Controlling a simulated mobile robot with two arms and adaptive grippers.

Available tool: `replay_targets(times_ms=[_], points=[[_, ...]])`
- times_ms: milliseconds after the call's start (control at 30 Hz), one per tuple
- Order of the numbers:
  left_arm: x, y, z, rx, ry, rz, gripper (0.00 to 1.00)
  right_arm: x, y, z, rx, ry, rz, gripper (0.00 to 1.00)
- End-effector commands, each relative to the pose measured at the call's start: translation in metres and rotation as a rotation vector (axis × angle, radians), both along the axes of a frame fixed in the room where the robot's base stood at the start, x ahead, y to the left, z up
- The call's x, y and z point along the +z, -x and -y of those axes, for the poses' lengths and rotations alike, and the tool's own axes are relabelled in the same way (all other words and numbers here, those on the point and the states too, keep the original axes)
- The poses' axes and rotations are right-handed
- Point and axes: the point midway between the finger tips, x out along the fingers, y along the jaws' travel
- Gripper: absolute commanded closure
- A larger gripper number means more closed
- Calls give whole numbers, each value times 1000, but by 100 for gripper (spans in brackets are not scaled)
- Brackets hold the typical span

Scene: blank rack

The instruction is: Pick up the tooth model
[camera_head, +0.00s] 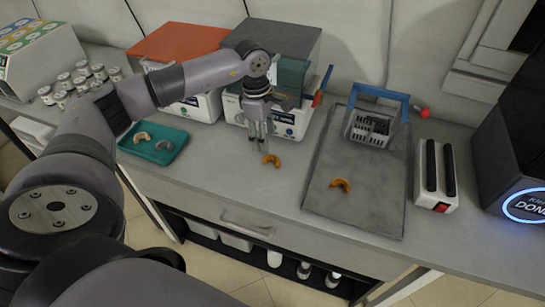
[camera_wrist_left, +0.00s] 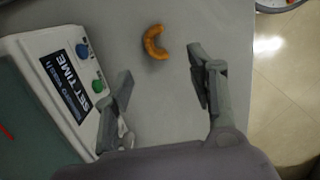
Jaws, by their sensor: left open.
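An orange, curved tooth model (camera_head: 271,160) lies on the grey counter, just right of my left gripper in the head view. It also shows in the left wrist view (camera_wrist_left: 154,42), beyond and between the open fingers. My left gripper (camera_head: 263,147) points down over the counter near the front of a white machine; its fingers (camera_wrist_left: 160,75) are apart with nothing between them. A second orange tooth model (camera_head: 341,184) lies on the grey tray (camera_head: 350,215) to the right. Two more arches, one beige (camera_head: 141,137) and one grey (camera_head: 164,145), lie in a teal tray (camera_head: 150,155). My right gripper is not visible.
A white machine with a dark lid (camera_head: 285,122) stands right behind my left gripper; its panel reads "SET TIME" (camera_wrist_left: 68,75). An orange-lidded machine (camera_head: 180,40) is left of it. A blue-handled rack (camera_head: 372,125) stands on the grey tray. The counter's front edge is close.

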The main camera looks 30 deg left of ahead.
Motion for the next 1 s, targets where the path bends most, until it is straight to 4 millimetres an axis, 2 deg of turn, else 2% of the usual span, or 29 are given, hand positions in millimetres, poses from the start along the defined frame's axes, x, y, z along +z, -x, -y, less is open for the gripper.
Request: replay_targets(times_ms=[100, 367, 533, 700, 967, 1000], points=[[-18, 0, 3, 1, 0, -2, 48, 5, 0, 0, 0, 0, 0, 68], [-37, -2, 6, 0, 1, -1, 48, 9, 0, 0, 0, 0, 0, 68], [-60, -8, 12, 0, 1, -3, 48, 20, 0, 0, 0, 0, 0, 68], [-80, -9, 14, 1, 2, 0, 48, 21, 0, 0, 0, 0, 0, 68], [-83, -9, 14, 0, 1, 1, 48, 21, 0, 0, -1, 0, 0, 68], [-83, -9, 14, 0, 1, 1, 51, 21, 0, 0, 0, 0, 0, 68]])
